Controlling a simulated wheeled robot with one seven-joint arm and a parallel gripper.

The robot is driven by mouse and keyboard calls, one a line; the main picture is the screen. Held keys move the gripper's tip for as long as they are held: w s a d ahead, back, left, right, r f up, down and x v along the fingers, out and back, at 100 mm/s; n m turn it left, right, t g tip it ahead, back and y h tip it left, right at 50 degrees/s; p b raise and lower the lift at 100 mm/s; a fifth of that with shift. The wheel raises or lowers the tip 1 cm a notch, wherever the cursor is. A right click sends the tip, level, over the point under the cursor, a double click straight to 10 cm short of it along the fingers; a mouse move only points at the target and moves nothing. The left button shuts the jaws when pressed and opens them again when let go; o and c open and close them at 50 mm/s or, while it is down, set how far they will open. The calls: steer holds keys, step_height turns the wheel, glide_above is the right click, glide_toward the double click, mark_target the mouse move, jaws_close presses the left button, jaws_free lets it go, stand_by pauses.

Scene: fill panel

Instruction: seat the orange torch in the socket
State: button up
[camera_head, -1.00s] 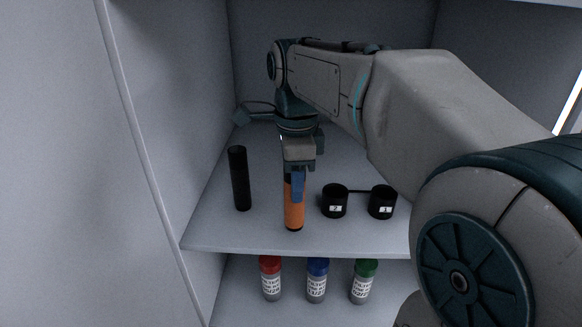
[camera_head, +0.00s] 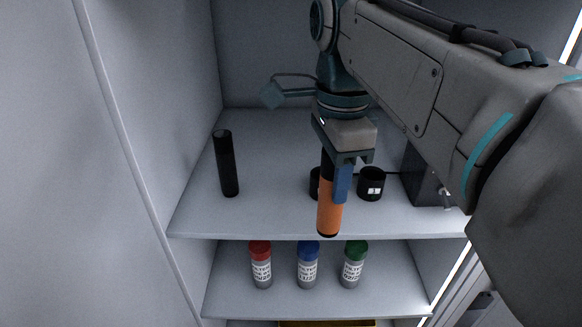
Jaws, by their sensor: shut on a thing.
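My gripper (camera_head: 338,172) is shut on the orange torch (camera_head: 329,216), which has a black upper part and hangs upright with its orange end down. One blue finger shows in front of the torch; the other is hidden. The torch's lower end overlaps the shelf's front edge in the picture; I cannot tell its gap to the shelf. Two black cup-shaped sockets stand behind it on the shelf. The left socket (camera_head: 314,184) is mostly hidden by the torch. The right socket (camera_head: 371,185) is clear to see, with a white label, and looks empty.
A black cylinder (camera_head: 227,164) stands upright at the shelf's left. A dark box (camera_head: 426,186) is at the right, partly behind my arm. On the lower shelf stand red-capped (camera_head: 261,266), blue-capped (camera_head: 308,266) and green-capped (camera_head: 353,266) bottles. The upper shelf (camera_head: 265,210) is clear at left front.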

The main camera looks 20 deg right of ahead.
steer(key=w+d+p, duration=0.1)
steer(key=w+d, duration=0.2)
steer(key=w, duration=0.5)
steer(key=w+d+p, duration=0.2)
steer(key=w+d, duration=0.1)
steer(key=w, duration=0.5)
step_height(320, 180, down, 6)
steer(key=b, duration=0.1)
steer(key=shift+w+d+f, duration=0.2)
steer(key=shift+w, duration=0.15)
steer(key=shift+f, duration=0.15)
steer(key=o, duration=1.2)
step_height(320, 180, up, 8)
steer(key=shift+f+p, duration=0.1)
steer(key=shift+p, duration=0.3)
